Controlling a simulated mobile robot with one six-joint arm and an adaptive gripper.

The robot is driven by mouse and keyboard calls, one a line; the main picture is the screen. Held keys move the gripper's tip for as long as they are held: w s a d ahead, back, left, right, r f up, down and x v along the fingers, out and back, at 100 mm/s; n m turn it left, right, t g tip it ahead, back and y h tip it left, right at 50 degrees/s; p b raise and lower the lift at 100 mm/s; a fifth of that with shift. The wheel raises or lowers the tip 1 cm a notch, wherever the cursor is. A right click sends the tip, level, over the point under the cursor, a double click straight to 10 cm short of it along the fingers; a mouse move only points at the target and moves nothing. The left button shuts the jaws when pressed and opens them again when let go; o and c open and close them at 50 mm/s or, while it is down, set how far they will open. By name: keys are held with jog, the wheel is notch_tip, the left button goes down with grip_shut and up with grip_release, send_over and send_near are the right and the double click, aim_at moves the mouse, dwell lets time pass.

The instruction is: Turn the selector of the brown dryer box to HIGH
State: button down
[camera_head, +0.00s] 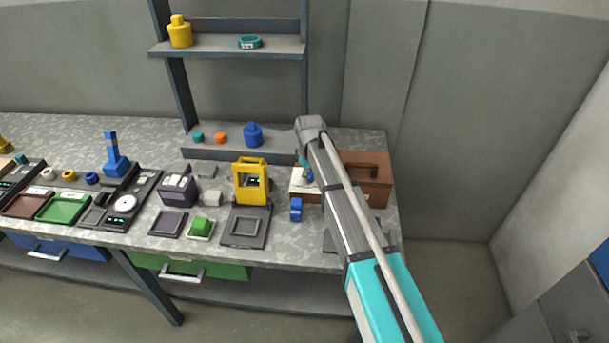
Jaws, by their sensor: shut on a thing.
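The brown dryer box (376,190) stands at the right end of the bench, with a dark handle on its lid. A pale panel (299,186) shows at its left side, partly behind my arm. My gripper (306,173) points down at this panel, just below the grey wrist. It is small in view and partly hidden by my arm. It is shut on a small blue part there, which appears to be the selector. The selector's pointer and the HIGH mark cannot be made out.
A small blue block (296,210) stands just in front of the panel. A yellow frame device (250,183) stands to the left, with a dark tray (262,239) before it. A shelf rack (228,47) rises behind. Free floor lies right of the bench.

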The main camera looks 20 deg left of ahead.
jog(key=m, duration=0.6)
jog(key=shift+s+d, duration=0.15)
jog(key=shift+s, duration=0.1)
jog(key=m, duration=0.4)
jog(key=shift+m, duration=1.4)
jog(key=shift+w, duration=0.15)
jog(key=shift+c, duration=1.3)
grip_release()
jog(key=shift+r, duration=0.15)
